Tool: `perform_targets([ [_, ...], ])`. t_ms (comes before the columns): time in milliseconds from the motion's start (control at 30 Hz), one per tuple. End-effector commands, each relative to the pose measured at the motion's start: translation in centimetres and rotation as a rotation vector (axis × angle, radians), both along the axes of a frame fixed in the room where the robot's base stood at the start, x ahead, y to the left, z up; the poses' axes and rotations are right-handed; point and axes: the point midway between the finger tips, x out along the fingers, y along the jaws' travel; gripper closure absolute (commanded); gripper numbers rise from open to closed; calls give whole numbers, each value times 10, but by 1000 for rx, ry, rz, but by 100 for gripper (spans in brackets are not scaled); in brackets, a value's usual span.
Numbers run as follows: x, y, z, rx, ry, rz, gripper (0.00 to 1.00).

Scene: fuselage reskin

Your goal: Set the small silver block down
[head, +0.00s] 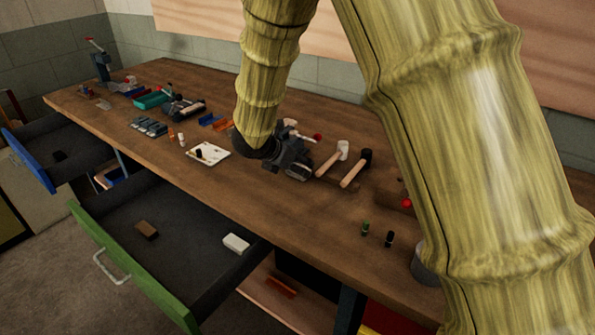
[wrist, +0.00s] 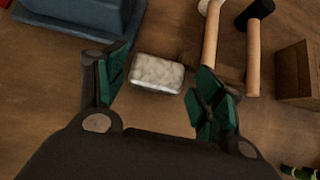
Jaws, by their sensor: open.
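The small silver block (wrist: 157,73) rests on the wooden workbench (wrist: 45,115), between and slightly beyond the fingertips of my gripper (wrist: 155,88) in the wrist view. My gripper is open, with its green-padded fingers spread to either side of the block and gaps showing.
Two mallets (head: 333,158) (head: 356,168) lie right of my gripper. A blue object (wrist: 95,14) sits close by in the wrist view. An open green-fronted drawer (head: 135,266) juts below the bench, holding a brown and a white block.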

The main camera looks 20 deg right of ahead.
Motion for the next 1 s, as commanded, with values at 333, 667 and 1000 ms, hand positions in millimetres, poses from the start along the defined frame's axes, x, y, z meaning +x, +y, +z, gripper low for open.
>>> perform_targets([
  [333,13,-17,-22,-1,-1,1,32],
  [667,13,-17,-21,0,-1,1,67],
  [1000,13,-17,-19,-1,-2,0,85],
])
